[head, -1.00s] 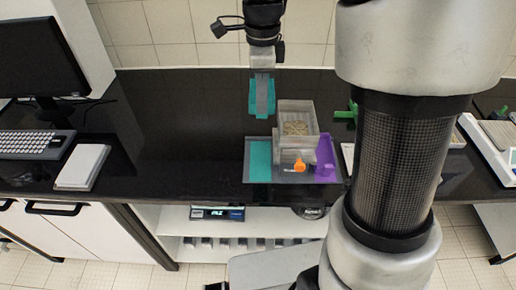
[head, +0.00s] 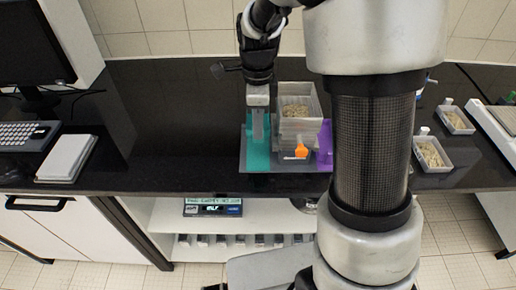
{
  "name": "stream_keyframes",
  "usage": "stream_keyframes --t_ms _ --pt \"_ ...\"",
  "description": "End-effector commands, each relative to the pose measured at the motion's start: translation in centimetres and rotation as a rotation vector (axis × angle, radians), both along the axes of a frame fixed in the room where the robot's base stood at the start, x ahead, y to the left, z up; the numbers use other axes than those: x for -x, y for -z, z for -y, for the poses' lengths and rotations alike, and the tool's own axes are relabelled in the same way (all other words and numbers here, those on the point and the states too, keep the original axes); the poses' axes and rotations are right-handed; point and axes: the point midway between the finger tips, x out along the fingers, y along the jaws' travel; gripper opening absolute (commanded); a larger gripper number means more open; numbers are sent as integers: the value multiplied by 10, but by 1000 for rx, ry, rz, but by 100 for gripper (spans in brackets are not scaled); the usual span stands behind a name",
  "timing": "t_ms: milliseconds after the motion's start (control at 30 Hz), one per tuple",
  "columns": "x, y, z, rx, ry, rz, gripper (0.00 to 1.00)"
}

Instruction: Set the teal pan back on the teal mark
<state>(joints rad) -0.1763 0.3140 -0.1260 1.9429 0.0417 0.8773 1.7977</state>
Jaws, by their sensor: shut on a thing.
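My gripper (head: 258,135) points down over the left part of a grey tray and is shut on the teal pan (head: 248,125). The pan is at or just above the teal mark (head: 257,164), a strip on the tray's left side. Pan and mark share one colour and overlap in the picture, so I cannot tell whether they touch. My fingers hide the middle of the pan.
Right of the pan stands a clear sieve stack (head: 299,108) with grainy material on top and an orange knob (head: 301,150) in front. A purple piece (head: 325,143) is beside it, partly hidden by my arm. Black bench (head: 170,130) is clear to the left.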

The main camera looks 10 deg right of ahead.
Motion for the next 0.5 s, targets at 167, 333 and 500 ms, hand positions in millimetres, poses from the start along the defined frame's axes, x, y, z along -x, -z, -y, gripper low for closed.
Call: stream_keyframes --t_ms 167,333,500 --pt "1 32 0 0 1 -3 0" --pt "0 45 0 0 0 -1 0" --pt "1 67 0 0 0 -3 0"
